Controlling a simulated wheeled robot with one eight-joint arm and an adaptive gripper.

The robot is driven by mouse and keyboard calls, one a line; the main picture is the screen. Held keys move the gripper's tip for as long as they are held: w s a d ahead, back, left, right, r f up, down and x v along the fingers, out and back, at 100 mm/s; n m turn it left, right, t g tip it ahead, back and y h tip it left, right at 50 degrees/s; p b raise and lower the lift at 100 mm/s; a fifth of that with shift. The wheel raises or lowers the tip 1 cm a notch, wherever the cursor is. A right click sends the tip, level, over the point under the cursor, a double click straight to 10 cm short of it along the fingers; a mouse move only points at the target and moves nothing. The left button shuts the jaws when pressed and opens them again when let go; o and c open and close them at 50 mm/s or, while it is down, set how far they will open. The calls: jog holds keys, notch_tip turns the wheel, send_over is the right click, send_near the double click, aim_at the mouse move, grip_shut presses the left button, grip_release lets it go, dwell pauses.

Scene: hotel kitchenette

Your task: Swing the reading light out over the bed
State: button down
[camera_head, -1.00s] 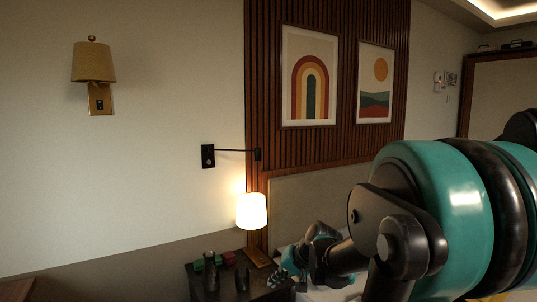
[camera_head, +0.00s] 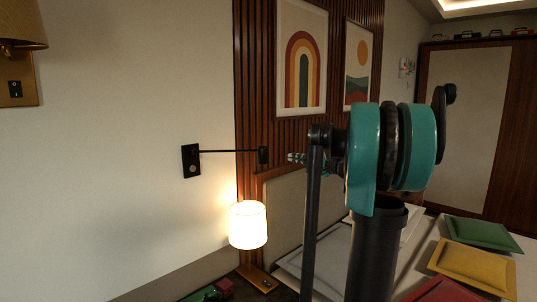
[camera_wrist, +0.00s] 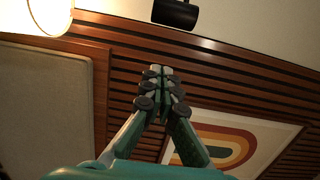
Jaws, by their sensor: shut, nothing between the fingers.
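The reading light has a black wall plate (camera_head: 191,161), a thin black arm along the wall and a small black head (camera_head: 263,156) at the arm's right end, in front of the slatted panel. In the wrist view the black head (camera_wrist: 174,14) is at the top edge, just beyond my fingertips. My gripper (camera_head: 291,157) is to the right of the head, at about the same height in the picture, with a small gap between them. In the wrist view my gripper (camera_wrist: 160,68) has its fingertips together and holds nothing. The bed (camera_head: 425,266) is at lower right, partly hidden by my arm.
A lit table lamp (camera_head: 248,225) stands below the reading light. A padded headboard (camera_head: 290,210) is behind my arm. Green (camera_head: 480,234), yellow (camera_head: 472,268) and red (camera_head: 445,290) cushions lie on the bed. A rainbow picture (camera_head: 302,58) hangs above.

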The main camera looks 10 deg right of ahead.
jog(key=x, duration=1)
jog(key=s, duration=0.1)
jog(key=s+a, duration=0.1)
jog(key=s, duration=0.1)
jog(key=shift+s+a+r, duration=0.1)
jog(key=shift+a+r, duration=0.05)
jog(key=shift+a, duration=0.2)
